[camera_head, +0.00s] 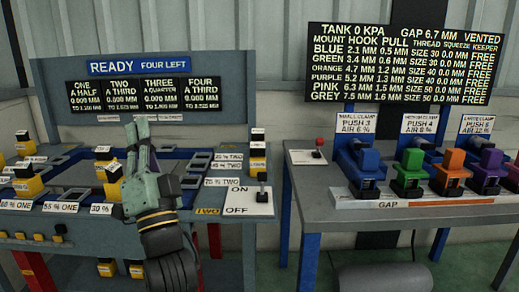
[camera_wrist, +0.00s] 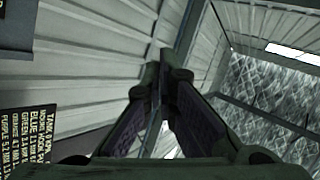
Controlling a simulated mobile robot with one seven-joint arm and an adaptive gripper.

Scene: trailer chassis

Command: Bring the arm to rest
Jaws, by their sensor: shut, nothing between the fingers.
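My gripper (camera_head: 138,132) points upward above the left bench in the head view. Its green fingers are close together, and my dark wrist with a yellow band shows below them. In the wrist view my gripper (camera_wrist: 163,65) shows its two fingers meeting at the tips, with nothing between them.
The left bench (camera_head: 105,223) holds several yellow-and-black blocks and a lever (camera_head: 262,187). A READY board (camera_head: 150,68) stands behind. The right bench (camera_head: 325,210) carries a red-knobbed lever (camera_head: 319,147) and coloured clamps, including a blue one (camera_head: 362,165). A gap separates the benches.

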